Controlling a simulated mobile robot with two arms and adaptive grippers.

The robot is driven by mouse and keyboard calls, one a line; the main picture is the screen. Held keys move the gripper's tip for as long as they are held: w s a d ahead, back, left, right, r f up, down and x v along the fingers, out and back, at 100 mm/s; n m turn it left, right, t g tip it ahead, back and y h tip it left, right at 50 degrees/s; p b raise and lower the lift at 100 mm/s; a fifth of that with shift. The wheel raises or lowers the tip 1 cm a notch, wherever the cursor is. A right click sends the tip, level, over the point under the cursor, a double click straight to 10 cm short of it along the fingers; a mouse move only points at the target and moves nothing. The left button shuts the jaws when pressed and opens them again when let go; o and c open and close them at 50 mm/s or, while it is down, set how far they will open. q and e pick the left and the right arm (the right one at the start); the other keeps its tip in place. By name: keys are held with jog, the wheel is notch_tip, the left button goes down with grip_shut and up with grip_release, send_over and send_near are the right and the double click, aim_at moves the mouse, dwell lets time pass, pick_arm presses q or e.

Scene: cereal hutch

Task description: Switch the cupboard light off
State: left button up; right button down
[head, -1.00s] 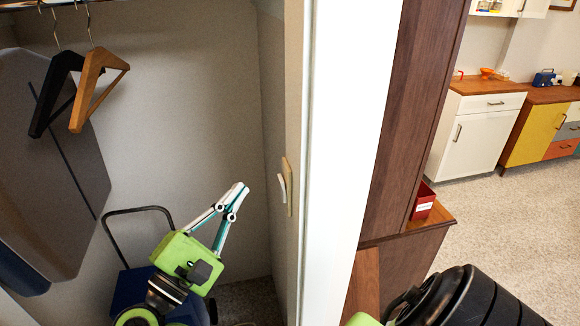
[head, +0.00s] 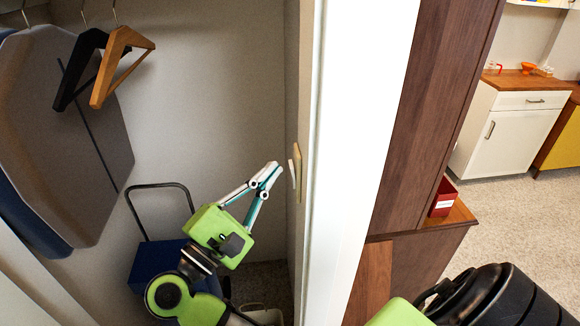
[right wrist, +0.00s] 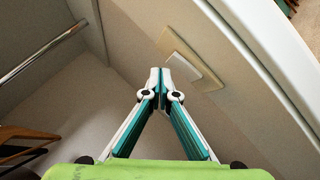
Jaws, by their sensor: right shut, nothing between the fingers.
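The light switch is a cream plate (head: 298,160) with a white rocker (head: 292,174) on the cupboard's right inner wall. In the right wrist view the plate (right wrist: 207,77) and rocker (right wrist: 184,68) lie just right of the fingertips. My right gripper (head: 272,168) is inside the cupboard, left of the switch. Its fingers are shut together and empty, and the tips also show in the right wrist view (right wrist: 160,74). A small gap shows between tips and rocker in the head view; I cannot tell whether they touch in the wrist view. My left gripper is not in view.
A white door frame (head: 365,130) stands just right of the switch. A blue cart (head: 150,268) with a dark handle stands behind my gripper. A red box (head: 444,197) sits outside on a wooden ledge.

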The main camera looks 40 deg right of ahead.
dwell(0.8)
jog(key=shift+f, duration=0.1)
jog(key=shift+s+d+b, duration=0.25)
jog(key=shift+d+b, duration=0.1)
jog(key=shift+b, duration=0.35)
jog(key=shift+s+d+b, duration=0.15)
jog(key=shift+d+b, duration=0.15)
dwell(0.5)
jog(key=shift+w+a+b, duration=0.45)
jog(key=shift+a+b, duration=0.3)
jog(key=shift+b, duration=0.25)
